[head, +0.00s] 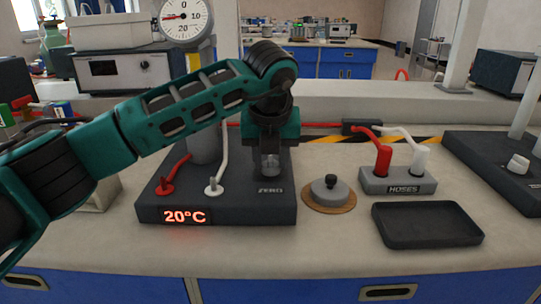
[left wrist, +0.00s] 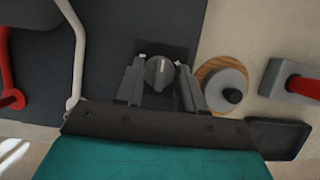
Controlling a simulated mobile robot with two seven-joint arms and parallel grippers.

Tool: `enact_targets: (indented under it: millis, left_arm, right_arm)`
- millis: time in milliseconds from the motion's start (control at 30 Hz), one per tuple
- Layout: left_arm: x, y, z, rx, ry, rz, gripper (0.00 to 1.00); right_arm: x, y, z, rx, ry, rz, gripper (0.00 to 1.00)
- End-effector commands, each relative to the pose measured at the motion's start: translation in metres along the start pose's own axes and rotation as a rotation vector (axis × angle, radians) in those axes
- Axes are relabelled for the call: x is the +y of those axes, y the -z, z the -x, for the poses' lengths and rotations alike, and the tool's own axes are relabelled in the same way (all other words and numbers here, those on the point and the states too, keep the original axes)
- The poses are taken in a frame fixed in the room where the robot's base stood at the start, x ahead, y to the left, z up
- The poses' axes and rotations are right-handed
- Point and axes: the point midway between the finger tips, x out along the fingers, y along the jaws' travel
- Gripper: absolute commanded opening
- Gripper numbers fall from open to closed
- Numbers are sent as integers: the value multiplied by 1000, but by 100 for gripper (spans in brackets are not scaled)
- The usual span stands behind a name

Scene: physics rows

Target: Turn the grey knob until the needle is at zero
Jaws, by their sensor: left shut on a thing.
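The grey knob (left wrist: 159,73) sits on the dark base (head: 235,209) near the ZERO label (head: 270,190). In the left wrist view it stands between the two fingers, with a pale mark at its top edge. My left gripper (head: 270,168) reaches down from above and is shut on the knob. In the head view the fingers mostly hide the knob. The round white gauge (head: 187,17) at the top has its red needle pointing left, away from the 0 at the top of the dial. My right gripper is not in view.
A red hose end (head: 166,187) and a white hose end (head: 214,187) are on the base. To the right are a round grey weight on a wooden disc (head: 328,209), the HOSES block (head: 398,187) and an empty black tray (head: 427,240). The front bench strip is clear.

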Motion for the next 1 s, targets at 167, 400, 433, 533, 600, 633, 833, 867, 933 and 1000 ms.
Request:
enact_targets:
  millis: [167,400,433,533,600,633,833,867,933,1000]
  left_arm:
    - [0,0,1,0,16,-38,8]
    - [2,-1,1,-2,72,-172,8]
    - [2,-1,1,-1,82,-195,8]
    - [3,-1,1,-1,116,-278,8]
    - [3,-2,2,-2,142,-340,8]
    - [3,-2,2,-2,153,-366,8]
    - [4,-3,2,-2,225,-536,8]
    - [4,-3,2,-2,234,-559,8]
    - [4,-3,2,-2,256,-612,8]
    - [5,-3,2,-2,276,-662,8]
  right_arm:
    - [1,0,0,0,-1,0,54]
    - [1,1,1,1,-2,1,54]
    - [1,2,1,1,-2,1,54]
    - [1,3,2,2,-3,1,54]
    - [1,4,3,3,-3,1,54]
    - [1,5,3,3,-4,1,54]
    - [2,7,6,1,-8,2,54]
    - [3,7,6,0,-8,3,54]
    - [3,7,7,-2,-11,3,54]
    - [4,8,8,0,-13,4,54]
